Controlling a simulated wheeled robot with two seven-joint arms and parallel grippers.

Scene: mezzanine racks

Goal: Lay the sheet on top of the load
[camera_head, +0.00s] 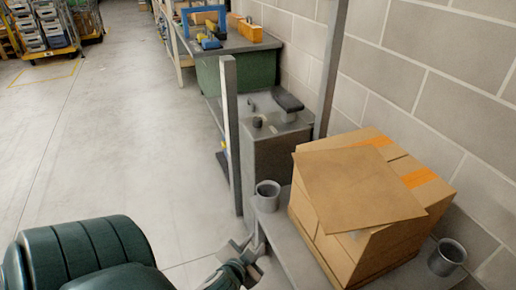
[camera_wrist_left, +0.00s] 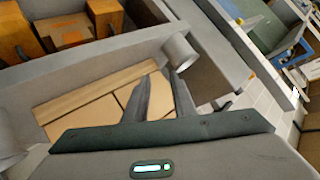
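The load is a block of brown cardboard boxes (camera_head: 385,245) with orange tape, on a grey platform by the wall. The thin brown sheet (camera_head: 355,185) lies on top of it, turned at an angle to the boxes. One corner of the sheet reaches past the near top edge, and part of the box tops at the back and right stays bare. My left gripper (camera_head: 243,247) is left of the load, apart from the sheet, and looks open and empty. In the left wrist view its fingers (camera_wrist_left: 162,97) stand in front of cardboard surfaces (camera_wrist_left: 88,98). My right gripper is not in view.
Grey cups (camera_head: 267,190) and (camera_head: 447,257) stand at the platform's corners. A grey post (camera_head: 230,135) rises beyond the left one. Behind are a grey cabinet (camera_head: 277,150) and a green bench (camera_head: 235,70) with tools.

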